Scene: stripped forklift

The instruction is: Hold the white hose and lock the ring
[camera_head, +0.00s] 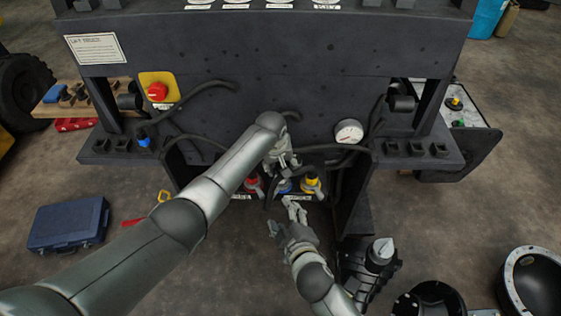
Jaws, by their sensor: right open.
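Several coloured ring fittings sit in the low bay of the dark machine: a red one (253,184), a blue one (284,186) and a yellow one (311,184). Dark hoses run near them. I cannot make out a white hose for certain. My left gripper (286,163) is just above the blue and red fittings, partly covered by its own arm; its jaw state is not clear. My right gripper (294,208) is open just below and in front of the blue and yellow fittings. I cannot tell whether either gripper touches a hose or ring.
The dark machine panel (300,75) rises behind, with a round gauge (348,132) and a red knob on a yellow plate (157,92). Side ledges flank the bay. A blue case (68,224) lies on the floor at left. Black round parts (428,300) stand at lower right.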

